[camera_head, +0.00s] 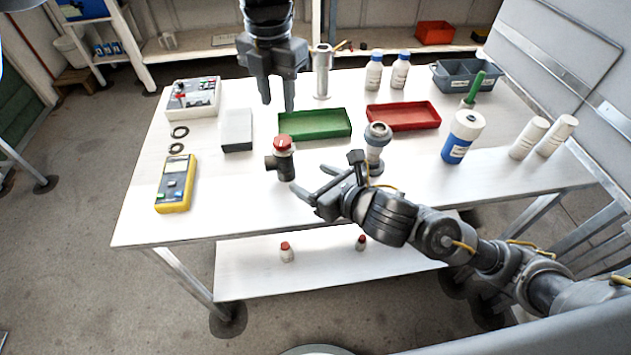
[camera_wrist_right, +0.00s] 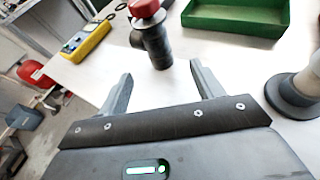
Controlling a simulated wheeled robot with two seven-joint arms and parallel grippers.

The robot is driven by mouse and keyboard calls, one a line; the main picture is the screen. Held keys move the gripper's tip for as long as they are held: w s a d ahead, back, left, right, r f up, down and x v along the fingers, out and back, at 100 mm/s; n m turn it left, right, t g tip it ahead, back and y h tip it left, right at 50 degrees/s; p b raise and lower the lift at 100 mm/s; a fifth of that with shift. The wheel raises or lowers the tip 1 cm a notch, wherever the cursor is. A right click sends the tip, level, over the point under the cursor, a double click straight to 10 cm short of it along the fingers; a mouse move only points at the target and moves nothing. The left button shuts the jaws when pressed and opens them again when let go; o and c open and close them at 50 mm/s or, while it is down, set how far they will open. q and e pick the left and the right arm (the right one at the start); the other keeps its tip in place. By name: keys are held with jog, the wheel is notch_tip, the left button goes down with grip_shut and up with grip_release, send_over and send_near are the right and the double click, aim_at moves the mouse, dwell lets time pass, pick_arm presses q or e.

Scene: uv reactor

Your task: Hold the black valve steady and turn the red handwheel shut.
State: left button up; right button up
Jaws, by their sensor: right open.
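The black valve (camera_head: 281,167) stands upright on the white table, with the red handwheel (camera_head: 283,143) on top. In the right wrist view the black valve (camera_wrist_right: 156,45) and part of the red handwheel (camera_wrist_right: 145,8) show ahead, beyond the fingertips. My right gripper (camera_head: 312,190) is open and empty, low over the table to the front right of the valve, apart from it. My left gripper (camera_head: 279,104) points down above the back of the table, behind the valve and apart from it. Its two fingers show a gap with nothing between them.
A grey fitting (camera_head: 376,150) stands close behind my right gripper. A green tray (camera_head: 315,125) and a red tray (camera_head: 404,117) lie behind the valve. A yellow meter (camera_head: 175,184) lies to the left. The table front left of the valve is clear.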

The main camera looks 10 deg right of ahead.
aim_at(292, 172)
jog(key=shift+s+f, duration=0.25)
jog(key=shift+f, duration=0.1)
jog(key=x, duration=1)
jog(key=shift+w+a+f, duration=0.1)
jog(key=shift+w+f, duration=0.1)
jog(key=shift+w, duration=0.15)
